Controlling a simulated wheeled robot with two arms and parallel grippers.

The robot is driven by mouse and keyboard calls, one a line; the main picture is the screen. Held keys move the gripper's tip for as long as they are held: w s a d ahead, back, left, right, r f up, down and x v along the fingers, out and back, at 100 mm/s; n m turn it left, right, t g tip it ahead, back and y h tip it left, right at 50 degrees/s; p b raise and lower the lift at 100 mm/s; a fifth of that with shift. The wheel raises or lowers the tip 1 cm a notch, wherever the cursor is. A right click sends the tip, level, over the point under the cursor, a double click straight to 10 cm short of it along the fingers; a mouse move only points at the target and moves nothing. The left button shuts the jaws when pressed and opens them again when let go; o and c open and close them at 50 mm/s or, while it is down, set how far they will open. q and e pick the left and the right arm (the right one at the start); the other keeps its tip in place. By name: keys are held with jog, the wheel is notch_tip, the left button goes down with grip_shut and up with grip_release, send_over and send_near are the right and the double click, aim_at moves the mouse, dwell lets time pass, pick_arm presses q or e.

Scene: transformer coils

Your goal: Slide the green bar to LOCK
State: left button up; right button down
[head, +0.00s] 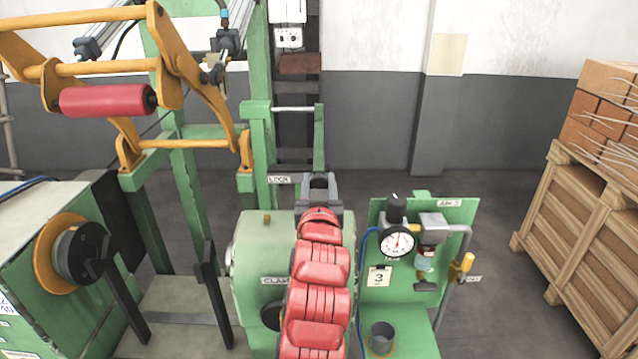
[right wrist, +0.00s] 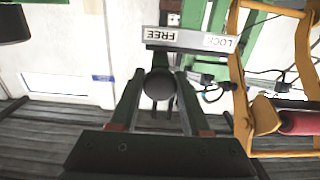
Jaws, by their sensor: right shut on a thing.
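My right arm reaches forward from the bottom of the head view, and its gripper (head: 319,184) is at the foot of a green upright bar (head: 319,138). A white LOCK label (head: 279,180) is just left of the gripper. In the right wrist view the gripper (right wrist: 160,95) is shut on a dark round knob (right wrist: 160,84). The knob is below FREE, away from LOCK. How the knob joins the green bar is hidden. My left gripper is out of view.
Orange linkage with a red roller (head: 107,100) stands at upper left. A green panel with a pressure gauge (head: 397,242) is right of my right arm. A wooden crate (head: 575,220) with bricks is at far right, with open floor between.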

dwell(0.8)
jog(key=a+b, duration=0.8)
jog(key=a, duration=0.2)
jog(key=shift+a+r, duration=0.1)
jog(key=shift+a, duration=0.05)
jog(key=c, duration=0.7)
grip_release()
jog(key=o, duration=0.3)
jog(key=shift+a, duration=0.2)
jog(key=shift+d, duration=0.15)
